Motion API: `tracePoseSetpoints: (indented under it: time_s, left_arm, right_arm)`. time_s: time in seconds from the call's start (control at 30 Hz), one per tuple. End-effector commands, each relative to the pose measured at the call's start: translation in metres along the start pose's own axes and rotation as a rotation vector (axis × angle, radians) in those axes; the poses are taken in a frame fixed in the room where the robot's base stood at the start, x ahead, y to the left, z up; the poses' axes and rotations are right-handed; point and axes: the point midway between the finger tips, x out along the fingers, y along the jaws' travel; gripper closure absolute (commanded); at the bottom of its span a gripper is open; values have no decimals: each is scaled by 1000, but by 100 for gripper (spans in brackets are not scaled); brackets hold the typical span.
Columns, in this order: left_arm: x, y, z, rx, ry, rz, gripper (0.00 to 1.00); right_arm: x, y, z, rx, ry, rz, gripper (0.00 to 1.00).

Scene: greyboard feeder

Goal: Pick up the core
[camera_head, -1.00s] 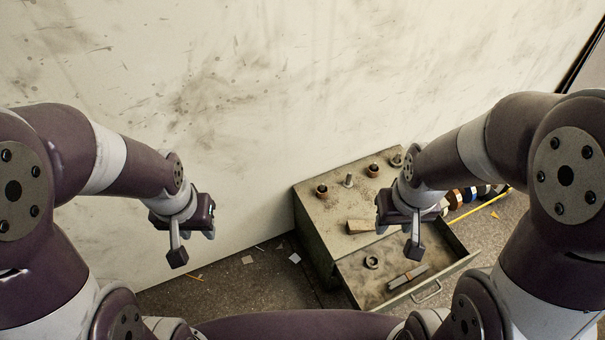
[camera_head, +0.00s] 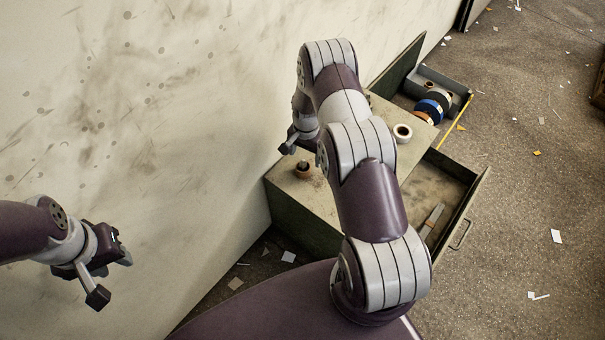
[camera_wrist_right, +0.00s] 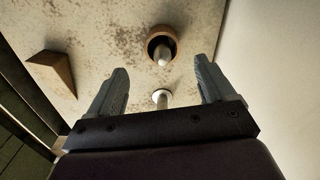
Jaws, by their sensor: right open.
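A brown ring-shaped core (camera_head: 303,171) sits around a peg on top of the metal cabinet (camera_head: 310,205). In the right wrist view a brown core (camera_wrist_right: 154,41) stands around a pale-tipped peg, beyond my open, empty fingers. A bare pale peg (camera_wrist_right: 162,98) shows between and just ahead of my right fingertips (camera_wrist_right: 160,80). A whitish core (camera_head: 403,132) with a dark hole is near the cabinet's right edge. My right gripper (camera_head: 296,143) hangs over the cabinet's back left part, partly hidden by its arm. My left gripper (camera_head: 122,256) is over the left side, away from the cabinet, its jaw gap unclear.
The open drawer (camera_head: 450,185) holds a grey bar-like thing (camera_head: 432,219). A box (camera_head: 450,85) with dark and coloured rolls (camera_head: 433,107) stands behind. A wooden wedge (camera_wrist_right: 50,73) lies on the top. Paper scraps litter the floor.

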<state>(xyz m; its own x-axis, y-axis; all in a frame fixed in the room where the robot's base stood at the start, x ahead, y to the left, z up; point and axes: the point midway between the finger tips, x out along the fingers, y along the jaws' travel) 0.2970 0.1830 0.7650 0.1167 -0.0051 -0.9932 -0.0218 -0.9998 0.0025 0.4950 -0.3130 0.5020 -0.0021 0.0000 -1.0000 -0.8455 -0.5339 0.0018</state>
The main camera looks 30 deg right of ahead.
Motion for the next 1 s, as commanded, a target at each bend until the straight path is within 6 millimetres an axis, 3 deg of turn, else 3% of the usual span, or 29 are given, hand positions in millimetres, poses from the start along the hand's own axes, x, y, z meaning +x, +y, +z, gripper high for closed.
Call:
tracePoseSetpoints:
  time_s: [0.4,0.67,0.83,0.87,1.0]
  left_arm:
    - [19,0,2,0,0,0,62]
    - [18,0,2,0,0,0,62]
    - [18,0,2,0,0,0,62]
    - [18,0,2,0,0,0,62]
    - [18,0,2,0,0,0,62]
  right_arm:
    - [65,-5,6,-3,0,-1,17]
    - [68,-5,6,-4,1,-2,17]
    - [68,-5,6,-4,1,-2,70]
    - [68,-5,6,-4,1,-2,76]
    - [68,-5,6,-4,1,-2,76]
